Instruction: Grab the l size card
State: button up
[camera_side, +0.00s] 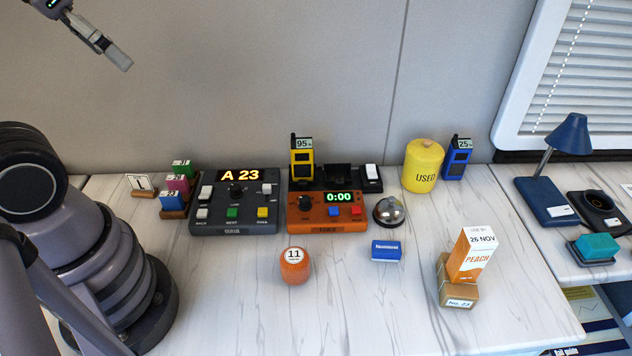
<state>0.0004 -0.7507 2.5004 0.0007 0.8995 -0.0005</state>
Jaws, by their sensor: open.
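A small white card (140,182) with a dark mark that looks like an L stands upright in a wooden holder (145,195). It is at the back left of the table, near the wall. My gripper (117,57) is at the top left, high above the table and well apart from the card. Its jaws are open and nothing shows between them. Only part of the gripper is in the picture.
Green, pink and blue numbered blocks (177,185) sit on a stepped wooden stand right beside the card. A dark console (235,228) showing A 23 is further right, then an orange timer (327,223).

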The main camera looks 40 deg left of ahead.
dwell(0.3)
jog(key=c, duration=0.9)
jog(key=shift+c, duration=0.2)
jog(key=w+a+f+m+g+y, duration=0.2)
jog(key=w+a+f+g+y, duration=0.1)
jog(key=w+a+f+g, duration=0.3)
jog(key=m+g+y, duration=0.8)
jog(key=m, duration=0.1)
send_near(141, 184)
jog(key=shift+s+a+r, duration=0.3)
jog(key=shift+a+r, duration=0.1)
jog(key=shift+a, duration=0.15)
jog(key=shift+s+a+r, duration=0.35)
jog(key=shift+a+r, duration=0.05)
jog(key=shift+a, duration=0.15)
jog(key=shift+x, duration=2.9)
